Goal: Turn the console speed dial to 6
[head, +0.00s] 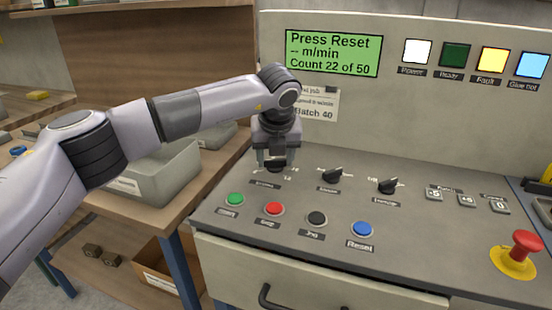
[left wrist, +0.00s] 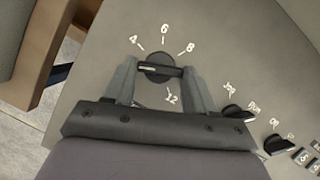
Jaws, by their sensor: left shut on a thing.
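The speed dial (head: 275,168) is a round black knob at the left of the console's sloping panel. In the left wrist view the dial (left wrist: 158,68) has a raised bar lying crosswise between my fingers, with a pale mark toward its left end. The numbers 4, 6, 8 and 12 show around it, with the 6 (left wrist: 164,29) straight above the knob; the mark is not at the 6. My left gripper (head: 275,163) points down over the dial. Its fingers (left wrist: 160,72) are shut on the bar from both sides. My right gripper is not in view.
The display (head: 333,53) reads "Press Reset", "-- m/min", "Count 22 of 50". Two more black knobs (head: 332,175) (head: 388,186) sit right of the dial. Green, red, black and blue buttons (head: 362,229) line the front. A red emergency stop (head: 524,246) stands at right.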

